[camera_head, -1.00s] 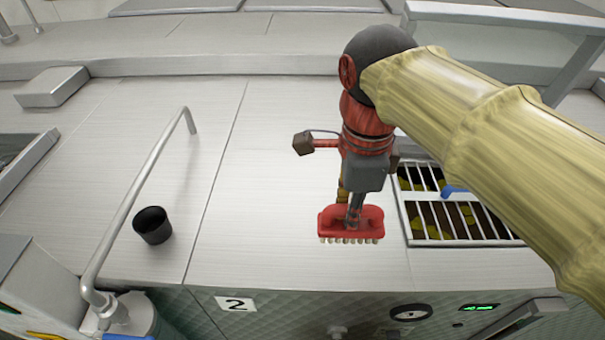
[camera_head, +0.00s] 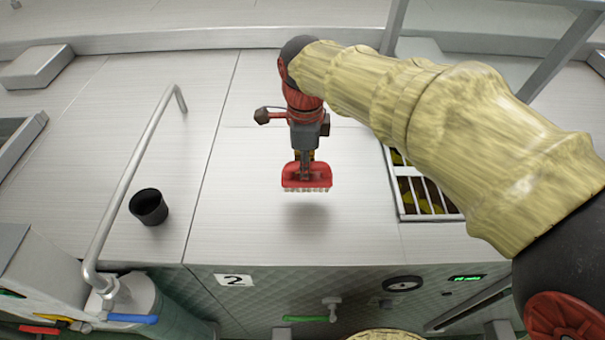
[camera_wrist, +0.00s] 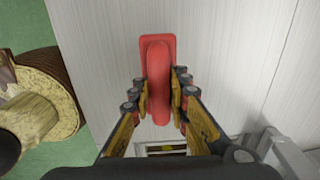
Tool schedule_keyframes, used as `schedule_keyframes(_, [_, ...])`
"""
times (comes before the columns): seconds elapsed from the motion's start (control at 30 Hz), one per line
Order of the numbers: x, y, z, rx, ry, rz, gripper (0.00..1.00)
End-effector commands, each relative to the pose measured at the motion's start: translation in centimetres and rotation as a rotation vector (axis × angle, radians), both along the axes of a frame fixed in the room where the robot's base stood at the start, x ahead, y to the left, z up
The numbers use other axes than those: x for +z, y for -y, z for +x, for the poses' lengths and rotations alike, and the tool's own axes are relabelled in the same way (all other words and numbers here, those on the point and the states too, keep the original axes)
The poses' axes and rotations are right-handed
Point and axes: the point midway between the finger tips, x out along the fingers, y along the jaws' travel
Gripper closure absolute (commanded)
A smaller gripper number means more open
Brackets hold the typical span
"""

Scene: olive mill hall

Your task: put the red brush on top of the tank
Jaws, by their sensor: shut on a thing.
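The red brush (camera_head: 307,175) has pale bristles pointing down. My gripper (camera_head: 306,155) is shut on its handle and holds it above the metal top of the tank (camera_head: 255,220). A soft shadow lies on the top below the brush, so it looks a little apart from the surface. In the wrist view the brush (camera_wrist: 158,75) sits between both fingers of my gripper (camera_wrist: 160,100), with its long red body reaching forward. The tank's front carries a label with the number 2 (camera_head: 234,280).
A black cup (camera_head: 149,207) stands on the top at left, beside a bent metal pipe (camera_head: 133,180). A grated opening (camera_head: 425,195) with olives is at right, partly behind my arm. A valve (camera_head: 332,305) and gauge (camera_head: 403,284) are on the front. The top around the brush is clear.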

Motion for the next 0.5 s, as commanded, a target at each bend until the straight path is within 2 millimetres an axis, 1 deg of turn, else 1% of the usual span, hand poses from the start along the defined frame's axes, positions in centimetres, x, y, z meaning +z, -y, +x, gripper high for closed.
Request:
schedule_keyframes(0.17, [-1.0,-0.5,0.7,0.0,-0.001,-0.001,1.0])
schedule_keyframes(0.3, [-3.1,-0.5,0.7,0.0,-0.002,-0.001,1.0])
schedule_keyframes(0.37, [-3.7,-0.5,0.7,0.0,-0.001,-0.001,1.0])
schedule_keyframes(0.5, [-4.1,-0.5,0.8,0.0,0.002,0.001,1.0])
